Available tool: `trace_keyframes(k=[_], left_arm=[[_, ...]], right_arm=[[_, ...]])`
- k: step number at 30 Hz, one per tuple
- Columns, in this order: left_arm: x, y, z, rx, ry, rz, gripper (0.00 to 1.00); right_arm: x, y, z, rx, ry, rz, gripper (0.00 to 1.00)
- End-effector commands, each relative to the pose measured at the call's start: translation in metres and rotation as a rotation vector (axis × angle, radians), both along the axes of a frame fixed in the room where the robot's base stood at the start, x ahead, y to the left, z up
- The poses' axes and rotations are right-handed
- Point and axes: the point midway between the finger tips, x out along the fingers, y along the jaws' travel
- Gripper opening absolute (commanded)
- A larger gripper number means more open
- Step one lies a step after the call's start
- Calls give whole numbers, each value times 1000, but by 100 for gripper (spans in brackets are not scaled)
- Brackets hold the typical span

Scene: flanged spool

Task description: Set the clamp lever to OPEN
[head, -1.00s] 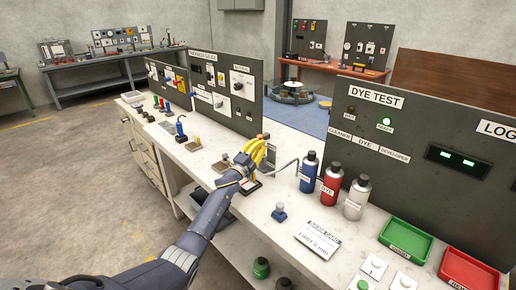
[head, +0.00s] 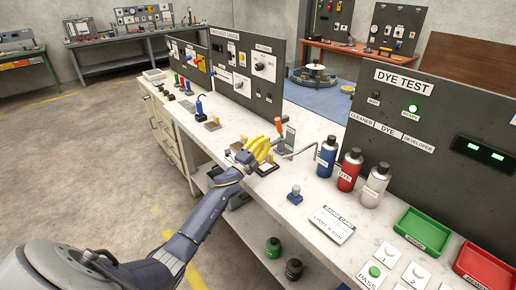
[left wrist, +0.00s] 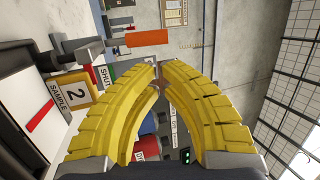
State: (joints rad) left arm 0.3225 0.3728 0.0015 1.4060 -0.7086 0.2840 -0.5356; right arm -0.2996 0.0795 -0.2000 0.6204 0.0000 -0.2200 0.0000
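In the head view, an orange handle (head: 279,124), which looks like the clamp lever, stands up beside a grey plate on the white bench. An orange bar that looks like the same handle lies across the top of the left wrist view (left wrist: 146,38). My right gripper is not in view.
Blue (head: 327,157), red (head: 349,170) and white (head: 375,186) bottles stand to the right, with a bent grey rod beside the blue one. A white card (head: 327,224) and a small blue-grey knob (head: 295,195) lie nearer. A dark gauge panel (head: 235,66) stands behind.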

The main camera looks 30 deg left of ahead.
Motion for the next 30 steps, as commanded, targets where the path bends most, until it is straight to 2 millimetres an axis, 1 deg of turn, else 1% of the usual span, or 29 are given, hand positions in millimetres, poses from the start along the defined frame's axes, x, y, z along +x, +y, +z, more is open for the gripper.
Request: trace_keyframes(k=[1, 3, 10, 16, 24, 25, 26, 30], left_arm=[[-8, 1, -3, 0, 1, 0, 0], [-16, 2, -4, 0, 1, -1, 0], [-34, 5, -8, 0, 1, 0, 0], [-39, 6, -9, 0, -1, 0, 0], [-39, 6, -9, 0, 0, 0, 0], [-39, 6, -9, 0, 0, 0, 3], [-39, 6, -10, 0, 0, 0, 0], [-44, 6, -23, -2, 3, -1, 0]], right_arm=[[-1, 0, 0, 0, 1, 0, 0], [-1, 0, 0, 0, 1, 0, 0], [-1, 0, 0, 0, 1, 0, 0], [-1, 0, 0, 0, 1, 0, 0], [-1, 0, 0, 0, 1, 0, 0], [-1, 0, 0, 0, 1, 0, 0], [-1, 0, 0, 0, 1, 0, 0], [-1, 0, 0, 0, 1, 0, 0]])
